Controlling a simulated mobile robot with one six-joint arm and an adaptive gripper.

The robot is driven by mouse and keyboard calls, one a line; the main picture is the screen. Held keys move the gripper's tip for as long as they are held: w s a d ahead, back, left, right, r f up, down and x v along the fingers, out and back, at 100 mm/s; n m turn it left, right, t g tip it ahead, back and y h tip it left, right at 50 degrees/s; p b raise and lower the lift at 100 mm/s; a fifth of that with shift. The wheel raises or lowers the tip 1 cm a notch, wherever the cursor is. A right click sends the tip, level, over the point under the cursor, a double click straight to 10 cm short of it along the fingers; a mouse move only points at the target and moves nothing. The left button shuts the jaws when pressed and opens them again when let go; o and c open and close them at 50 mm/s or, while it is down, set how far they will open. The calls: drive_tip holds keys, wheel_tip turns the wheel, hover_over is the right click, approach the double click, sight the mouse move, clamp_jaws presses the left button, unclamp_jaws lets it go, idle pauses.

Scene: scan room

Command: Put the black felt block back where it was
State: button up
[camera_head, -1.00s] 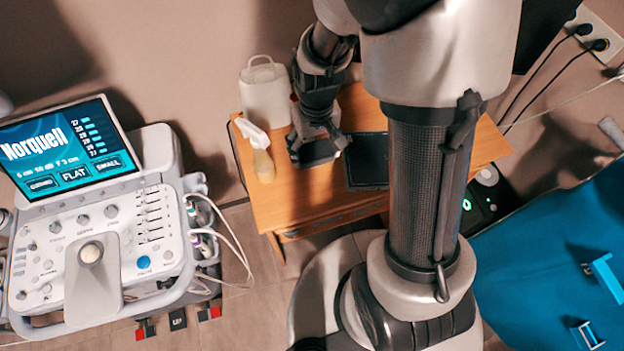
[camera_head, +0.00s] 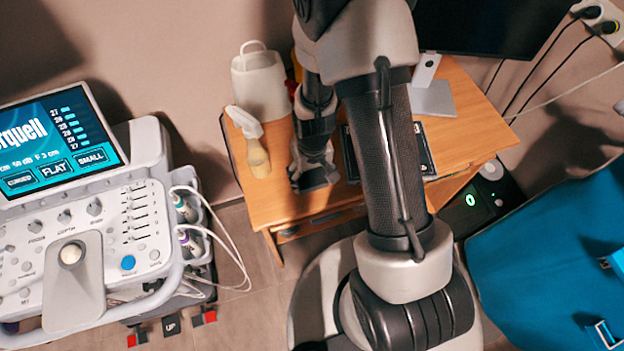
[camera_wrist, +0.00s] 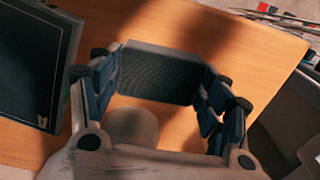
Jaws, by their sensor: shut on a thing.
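The black felt block (camera_wrist: 158,74) is a dark, flat-faced block held between the fingers of my gripper (camera_wrist: 160,88) in the wrist view. My gripper is shut on it, one finger at each end. In the head view my gripper (camera_head: 314,166) is over the left front part of the wooden table (camera_head: 460,125), with the dark block (camera_head: 319,182) low between its fingers. I cannot tell whether the block touches the table top. A dark framed panel (camera_wrist: 32,62) lies on the table to the left in the wrist view.
A bottle with a white top (camera_head: 254,150) and a white handled container (camera_head: 260,88) stand left of my gripper. A monitor (camera_head: 490,22) stands at the back right. The ultrasound console (camera_head: 70,215) is at left, a blue bed (camera_head: 560,230) at right. Bare wood surrounds the block.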

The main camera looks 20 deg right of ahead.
drive_tip(key=shift+f, duration=0.85)
drive_tip(key=shift+c, duration=0.3)
drive_tip(key=shift+r, duration=0.1)
drive_tip(key=o, duration=1)
